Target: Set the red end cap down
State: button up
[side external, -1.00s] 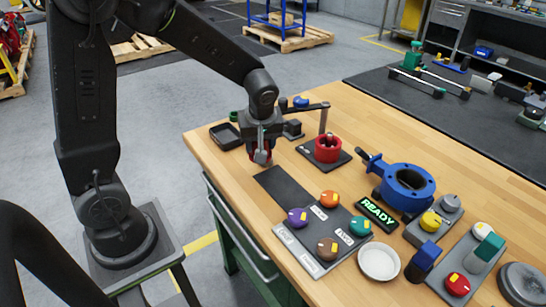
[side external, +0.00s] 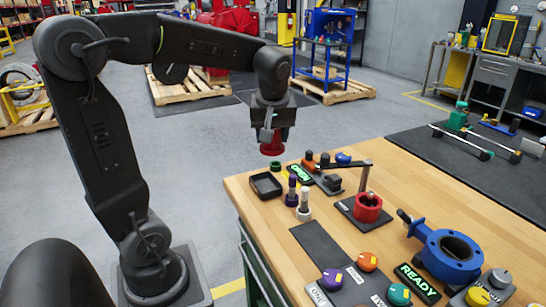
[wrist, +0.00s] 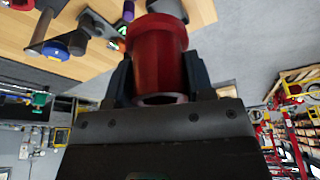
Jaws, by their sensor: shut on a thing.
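The red end cap (side external: 271,147) is a short red cylinder with a wider rim, hanging below my gripper (side external: 270,135). In the wrist view the red end cap (wrist: 158,65) sits between the two dark fingers of my gripper (wrist: 158,80), which are shut on its sides. It is held in the air, well above the far left corner of the wooden table (side external: 405,185), touching nothing but the fingers. A second red ring-shaped part (side external: 367,210) stands on a dark plate on the table.
A black tray (side external: 266,186) lies at the table's left corner. White-based posts (side external: 304,205) stand beside it. A grey plate (side external: 322,252) has clear room. A blue valve body (side external: 450,257), coloured knobs (side external: 368,261) and a lit READY sign (side external: 417,281) are at the front right.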

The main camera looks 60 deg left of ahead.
jog(key=w+d, duration=0.6)
jog(key=w, duration=0.6)
jog(key=w+d, duration=0.5)
jog(key=w, duration=0.6)
jog(key=f, duration=0.5)
jog(key=shift+d+f, duration=0.1)
jog(key=shift+d, duration=0.1)
jog(key=shift+f, duration=2.85)
jog(key=shift+f, duration=2.1)
jog(key=o, duration=1.2)
